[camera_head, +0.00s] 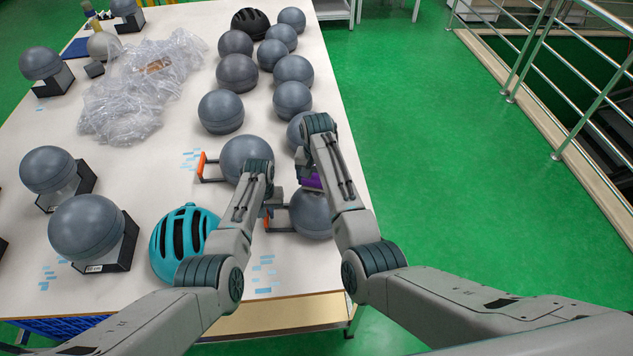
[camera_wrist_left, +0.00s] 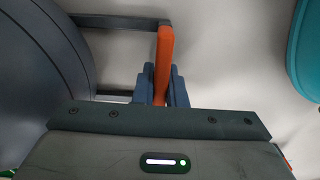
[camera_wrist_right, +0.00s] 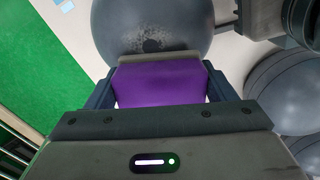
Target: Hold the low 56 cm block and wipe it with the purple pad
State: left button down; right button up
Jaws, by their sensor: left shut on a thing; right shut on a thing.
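The grey, rounded block (camera_head: 313,217) sits near the table's front right edge, partly hidden by my arms. Its orange-gripped handle (camera_head: 266,221) sticks out to the left. My left gripper (camera_wrist_left: 163,88) is shut on the orange grip (camera_wrist_left: 165,50), with the block's dark side (camera_wrist_left: 35,80) at left in the left wrist view. My right gripper (camera_wrist_right: 160,85) is shut on the purple pad (camera_wrist_right: 160,82). In the right wrist view the pad's far edge is at the block (camera_wrist_right: 150,15), just below a pale speckled patch (camera_wrist_right: 150,40); firm contact is hard to tell.
A similar ball with an orange handle (camera_head: 201,166) stands just behind. A teal helmet (camera_head: 182,240) lies to the left. Several grey balls (camera_head: 237,73) fill the back right, beside crumpled clear plastic (camera_head: 140,85). More balls on black stands (camera_head: 86,228) are at left. The table's right edge is close.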

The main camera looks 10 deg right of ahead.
jog(key=shift+r, duration=3.55)
jog(key=m, duration=0.1)
jog(key=s+m, duration=0.1)
jog(key=m, duration=0.1)
jog(key=shift+a+f+m, duration=0.1)
jog(key=shift+m, duration=0.2)
jog(key=m, duration=0.2)
jog(key=s+m, duration=0.1)
jog(key=m, duration=0.2)
jog(key=shift+s+a+y, duration=0.1)
jog(key=shift+a+y, duration=0.1)
jog(key=shift+y, duration=0.1)
jog(key=shift+f, duration=2.5)
jog(key=shift+f, duration=0.95)
jog(key=shift+s, duration=0.1)
